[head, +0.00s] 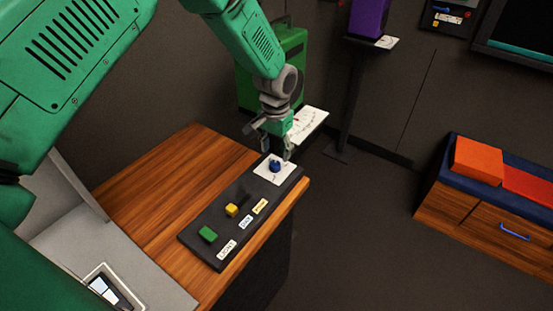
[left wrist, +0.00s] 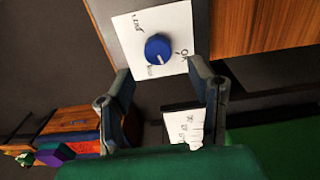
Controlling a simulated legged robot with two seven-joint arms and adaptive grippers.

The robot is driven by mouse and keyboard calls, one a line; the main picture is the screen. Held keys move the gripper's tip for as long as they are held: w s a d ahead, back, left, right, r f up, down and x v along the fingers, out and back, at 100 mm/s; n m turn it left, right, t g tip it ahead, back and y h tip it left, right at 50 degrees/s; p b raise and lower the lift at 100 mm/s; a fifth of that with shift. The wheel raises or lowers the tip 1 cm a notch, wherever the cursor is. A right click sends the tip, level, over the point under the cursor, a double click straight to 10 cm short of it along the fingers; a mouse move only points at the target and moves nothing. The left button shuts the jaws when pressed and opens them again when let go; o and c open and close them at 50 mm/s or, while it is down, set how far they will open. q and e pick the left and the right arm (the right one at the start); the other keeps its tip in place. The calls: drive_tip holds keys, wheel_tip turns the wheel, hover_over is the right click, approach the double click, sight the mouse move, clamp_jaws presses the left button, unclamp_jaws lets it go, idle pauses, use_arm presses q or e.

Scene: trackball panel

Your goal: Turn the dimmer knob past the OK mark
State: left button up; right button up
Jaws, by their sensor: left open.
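The blue dimmer knob (head: 275,166) sits on a white marked plate (head: 264,174) at the far end of the black panel (head: 205,248). In the left wrist view the round knob (left wrist: 158,48) has a pale pointer line, and the OK mark (left wrist: 184,54) is printed to its right on the plate (left wrist: 125,22). My left gripper (head: 275,150) is open just above the knob. In the left wrist view its two fingers (left wrist: 165,85) stand apart, with the knob ahead of the gap and nothing between them. My right gripper is not in view.
A green cabinet (head: 290,60) stands behind. An orange box (head: 478,160) sits on a drawer unit at right. Floor between is clear.

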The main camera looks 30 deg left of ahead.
sight(276, 162)
use_arm(q)
wheel_tip(276, 162, up, 7)
drive_tip(key=shift+r, duration=0.15)
idle(0.6)
